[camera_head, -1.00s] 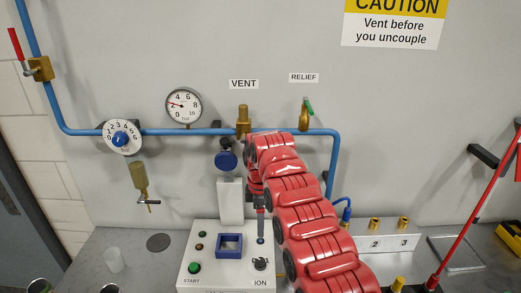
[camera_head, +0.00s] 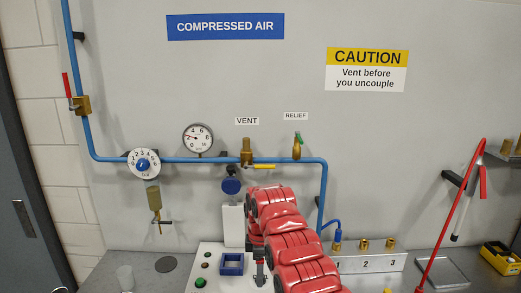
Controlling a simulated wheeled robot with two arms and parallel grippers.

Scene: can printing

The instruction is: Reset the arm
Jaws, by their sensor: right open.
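My right arm, red and segmented, comes up from the bottom edge in the head view and bends over in front of the wall. Its gripper (camera_head: 260,276) hangs down over the white control box (camera_head: 213,260), just right of the blue square frame on it. The gripper is open, small and partly hidden by the arm, and I see nothing between its fingers. My left arm and gripper are not in view.
A blue pipe (camera_head: 215,160) on the wall carries a pressure dial (camera_head: 142,164), a gauge (camera_head: 198,137), a vent valve (camera_head: 247,152) with a yellow lever and a relief valve (camera_head: 297,146). Numbered brass fittings (camera_head: 364,244) stand right of my arm.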

